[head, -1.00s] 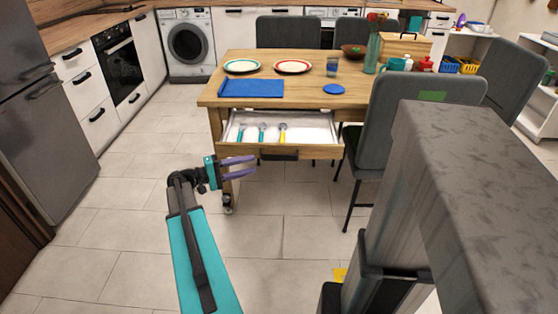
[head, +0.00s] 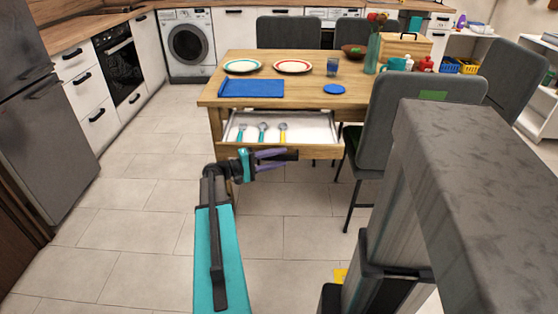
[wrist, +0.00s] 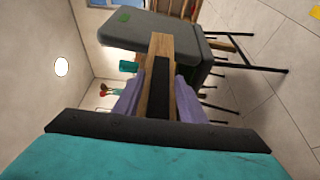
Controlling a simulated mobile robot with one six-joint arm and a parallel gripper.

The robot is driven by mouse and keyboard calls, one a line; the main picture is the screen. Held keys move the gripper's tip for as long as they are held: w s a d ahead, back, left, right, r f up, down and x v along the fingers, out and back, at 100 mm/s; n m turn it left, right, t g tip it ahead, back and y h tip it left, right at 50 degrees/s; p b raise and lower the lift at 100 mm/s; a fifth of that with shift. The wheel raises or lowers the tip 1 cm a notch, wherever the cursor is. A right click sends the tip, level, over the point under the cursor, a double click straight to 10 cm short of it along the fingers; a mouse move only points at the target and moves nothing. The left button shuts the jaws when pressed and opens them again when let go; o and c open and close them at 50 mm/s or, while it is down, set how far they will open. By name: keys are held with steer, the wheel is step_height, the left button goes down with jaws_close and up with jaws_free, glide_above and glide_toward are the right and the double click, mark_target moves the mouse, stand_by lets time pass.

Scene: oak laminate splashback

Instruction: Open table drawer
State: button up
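The wooden table (head: 300,92) has a drawer (head: 323,151) that is pulled well out, with its white inside showing. A fork (head: 241,132), a spoon (head: 263,132) and a yellow-handled utensil (head: 283,132) lie in it. The black handle (head: 291,154) is on the drawer front. My gripper (head: 280,159) is at the handle, its purple fingers spread. In the wrist view the gripper (wrist: 158,100) has one finger on each side of the wooden front and the black handle (wrist: 161,88). Finger contact with the handle cannot be made out.
A grey chair (head: 415,125) stands close at the drawer's right. The tiled floor (head: 145,200) to the left is clear.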

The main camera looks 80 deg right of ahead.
steer(key=shift+s+d, duration=0.2)
steer(key=shift+s, duration=0.1)
jaws_close()
steer(key=shift+d, duration=0.1)
steer(key=d, duration=0.2)
steer(key=shift+w+d, duration=0.15)
steer(key=shift+d, duration=0.15)
